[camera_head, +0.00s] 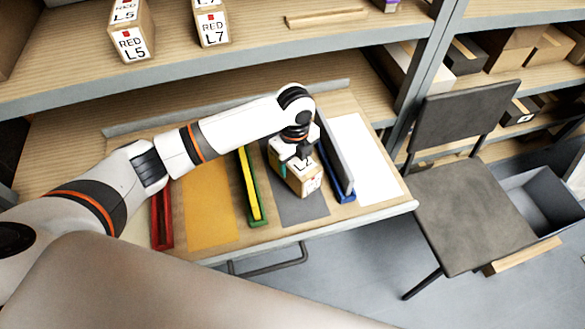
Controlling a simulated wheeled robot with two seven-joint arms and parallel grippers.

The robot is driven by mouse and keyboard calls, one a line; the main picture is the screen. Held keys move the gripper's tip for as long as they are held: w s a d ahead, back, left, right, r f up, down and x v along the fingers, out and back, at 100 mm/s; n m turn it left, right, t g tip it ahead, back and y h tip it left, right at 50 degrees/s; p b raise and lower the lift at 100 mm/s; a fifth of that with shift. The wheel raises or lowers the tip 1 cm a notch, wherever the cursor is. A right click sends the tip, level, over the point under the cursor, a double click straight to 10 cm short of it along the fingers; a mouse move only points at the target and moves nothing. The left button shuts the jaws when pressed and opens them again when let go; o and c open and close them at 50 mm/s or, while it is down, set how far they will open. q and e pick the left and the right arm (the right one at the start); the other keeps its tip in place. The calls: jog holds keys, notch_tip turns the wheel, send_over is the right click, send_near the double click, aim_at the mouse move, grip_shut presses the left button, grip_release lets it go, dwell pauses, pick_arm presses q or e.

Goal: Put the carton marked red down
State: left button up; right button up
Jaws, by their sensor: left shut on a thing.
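My left gripper (298,156) reaches in from the left and points down over the worktop (135,226). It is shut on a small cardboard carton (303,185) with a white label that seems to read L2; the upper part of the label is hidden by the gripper. The carton is over or on the dark grey mat (303,214); I cannot tell whether it touches it. Two more cartons stand on the shelf, one marked RED L5 (130,42) and one marked RED L7 (212,28). My right gripper is out of view.
An orange mat (208,205) and a white mat (365,160) lie to either side. Red (161,218), yellow-green (252,190) and blue (340,175) dividers stand between areas. A dark chair (470,210) is at the right, beside a grey bin (545,200).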

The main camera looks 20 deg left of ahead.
pick_arm(q)
jog(key=shift+f, duration=1.85)
jog(key=shift+f, duration=0.15)
jog(key=o, duration=1.6)
jog(key=shift+s, duration=0.1)
notch_tip(320, 180, up, 12)
jog(key=shift+r, duration=0.15)
